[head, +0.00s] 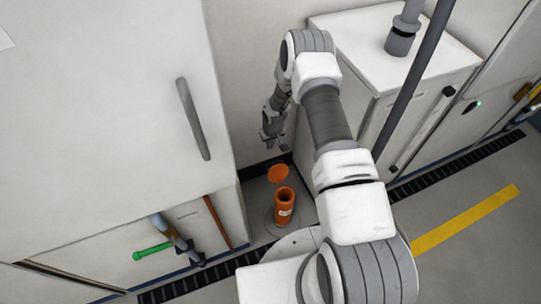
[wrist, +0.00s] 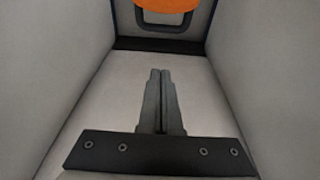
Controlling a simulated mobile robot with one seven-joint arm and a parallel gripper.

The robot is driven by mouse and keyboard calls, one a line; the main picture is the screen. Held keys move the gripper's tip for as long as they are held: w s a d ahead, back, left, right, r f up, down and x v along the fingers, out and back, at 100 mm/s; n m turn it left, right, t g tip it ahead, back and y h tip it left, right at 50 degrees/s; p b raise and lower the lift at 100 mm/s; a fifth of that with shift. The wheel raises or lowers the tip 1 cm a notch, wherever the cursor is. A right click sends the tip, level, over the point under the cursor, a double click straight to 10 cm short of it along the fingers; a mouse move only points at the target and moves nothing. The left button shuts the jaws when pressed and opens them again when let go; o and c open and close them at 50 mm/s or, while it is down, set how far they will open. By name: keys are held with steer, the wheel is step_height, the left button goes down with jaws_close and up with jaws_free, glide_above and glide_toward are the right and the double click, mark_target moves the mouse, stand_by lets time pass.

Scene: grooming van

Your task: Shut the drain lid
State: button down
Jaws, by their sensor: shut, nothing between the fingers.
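The orange drain pipe (head: 284,212) stands upright in the floor recess between the two white cabinets. Its round orange lid (head: 278,174) is raised at the back of the pipe, and the pipe mouth is uncovered. In the wrist view an orange part, probably the lid (wrist: 168,5), is cut off by the top edge, with a dark loop below it. My gripper (head: 275,146) is above and behind the lid in the head view, apart from it. Its fingers (wrist: 160,72) are together and hold nothing.
A tall white cabinet (head: 100,100) with a grey handle stands on the left, and a lower white cabinet (head: 395,45) on the right. A green-handled tool (head: 152,251) is at the lower left. Open floor with a yellow stripe (head: 465,220) lies at right.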

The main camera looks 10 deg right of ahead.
mark_target(276, 170)
step_height(276, 170, down, 10)
steer(key=w+b, duration=0.2)
steer(key=b, duration=0.2)
steer(key=shift+s+d+r+p, duration=0.15)
steer(key=shift+s+r, duration=0.2)
steer(key=shift+s, duration=0.25)
steer(key=shift+s+a+r+p, duration=0.1)
steer(key=shift+s+r+p, duration=0.2)
steer(key=shift+s, duration=0.35)
steer(key=shift+s+d+r+p, duration=0.1)
steer(key=shift+s+r, duration=0.3)
steer(key=shift+s, duration=0.2)
steer(key=shift+r, duration=0.1)
steer(key=shift+s+r+t, duration=0.1)
steer(key=shift+s+t, duration=0.1)
steer(key=shift+t, duration=0.2)
